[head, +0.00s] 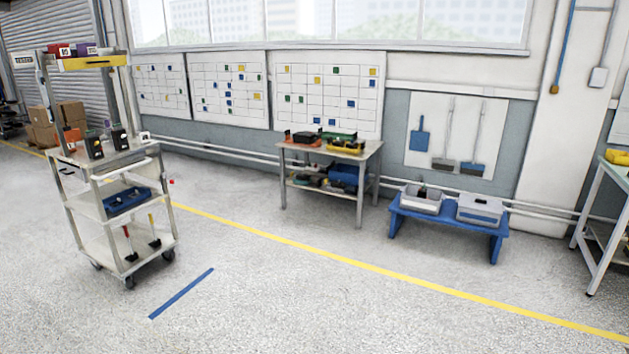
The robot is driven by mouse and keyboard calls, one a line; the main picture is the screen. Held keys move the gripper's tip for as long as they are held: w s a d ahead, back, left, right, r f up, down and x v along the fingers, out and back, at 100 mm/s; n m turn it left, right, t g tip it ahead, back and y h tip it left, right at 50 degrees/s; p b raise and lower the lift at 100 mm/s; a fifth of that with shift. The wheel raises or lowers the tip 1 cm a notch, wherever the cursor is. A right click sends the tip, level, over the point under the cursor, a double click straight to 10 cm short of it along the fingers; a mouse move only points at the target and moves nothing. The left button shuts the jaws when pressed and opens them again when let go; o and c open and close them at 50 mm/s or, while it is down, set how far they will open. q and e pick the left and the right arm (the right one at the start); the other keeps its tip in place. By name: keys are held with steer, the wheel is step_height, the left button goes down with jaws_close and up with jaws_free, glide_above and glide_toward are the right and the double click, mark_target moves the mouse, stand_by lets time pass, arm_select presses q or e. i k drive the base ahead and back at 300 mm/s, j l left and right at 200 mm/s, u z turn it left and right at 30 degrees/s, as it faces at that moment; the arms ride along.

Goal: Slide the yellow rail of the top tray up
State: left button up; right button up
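The trolley (112,157) stands on the left side of the head view. Its top tray is at the upper end of the posts, with a yellow rail (95,62) along the front edge. Red, purple and dark boxes (75,49) sit on the top tray behind the rail. The rail looks roughly level; its fine position on the tray is too small to tell. Neither of my grippers shows in the head view.
A blue tape line (181,293) lies on the floor before the trolley. A yellow floor line (330,264) runs behind it. A workbench (331,152), a blue low bench (446,215) with grey bins and a right-hand table (608,170) stand further off. The front floor is clear.

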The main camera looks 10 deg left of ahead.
mark_target(99, 62)
steer(key=i+j+u, duration=0.25)
steer(key=i+u, duration=0.15)
steer(key=i, duration=0.35)
steer(key=i+u, duration=0.4)
steer(key=i, duration=0.35)
steer(key=i+l+u, duration=0.2)
steer(key=i+u, duration=0.2)
steer(key=i, duration=0.35)
